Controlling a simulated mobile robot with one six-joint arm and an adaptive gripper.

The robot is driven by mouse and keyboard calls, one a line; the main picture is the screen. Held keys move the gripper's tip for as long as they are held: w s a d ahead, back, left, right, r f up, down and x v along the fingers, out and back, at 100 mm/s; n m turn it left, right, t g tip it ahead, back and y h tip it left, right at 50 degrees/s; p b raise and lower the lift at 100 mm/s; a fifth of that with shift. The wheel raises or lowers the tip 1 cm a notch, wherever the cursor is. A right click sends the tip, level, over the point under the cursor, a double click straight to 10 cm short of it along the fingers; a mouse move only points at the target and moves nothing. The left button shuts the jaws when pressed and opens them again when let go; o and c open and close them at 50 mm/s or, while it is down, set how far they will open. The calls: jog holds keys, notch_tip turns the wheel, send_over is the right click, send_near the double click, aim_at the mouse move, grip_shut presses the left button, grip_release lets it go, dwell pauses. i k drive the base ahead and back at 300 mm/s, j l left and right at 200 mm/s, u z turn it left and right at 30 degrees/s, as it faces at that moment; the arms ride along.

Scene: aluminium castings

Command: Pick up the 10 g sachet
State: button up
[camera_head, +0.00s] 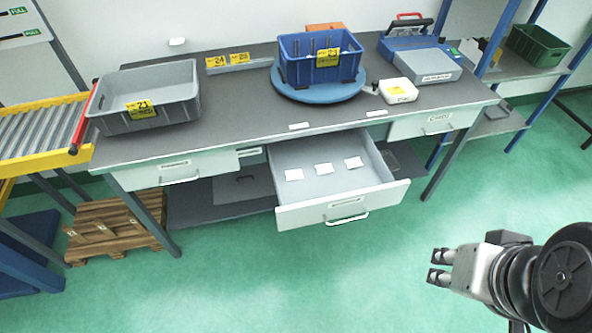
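Three small white sachets lie apart in a row on the floor of an open drawer (340,205): a left one (294,174), a middle one (323,169) and a right one (353,162). Any print on them is too small to read, so I cannot tell which is the 10 g sachet. My gripper (438,267) is at the lower right, to the right of the drawer and clear of it. Its two fingertips point left with a gap between them, and nothing shows in the gap.
The drawer sticks out from the grey workbench (230,110). A grey bin (175,82), a blue bin (297,70) on a blue turntable (310,94) and a white box (398,91) stand on top. A roller conveyor (35,130) is left. Green floor in front is clear.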

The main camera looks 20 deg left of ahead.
aim_at(326, 168)
jog(key=i+j+u, duration=0.35)
jog(key=i, duration=0.35)
jog(key=i+j+u, duration=0.2)
jog(key=i+j, duration=0.05)
jog(key=i, duration=0.1)
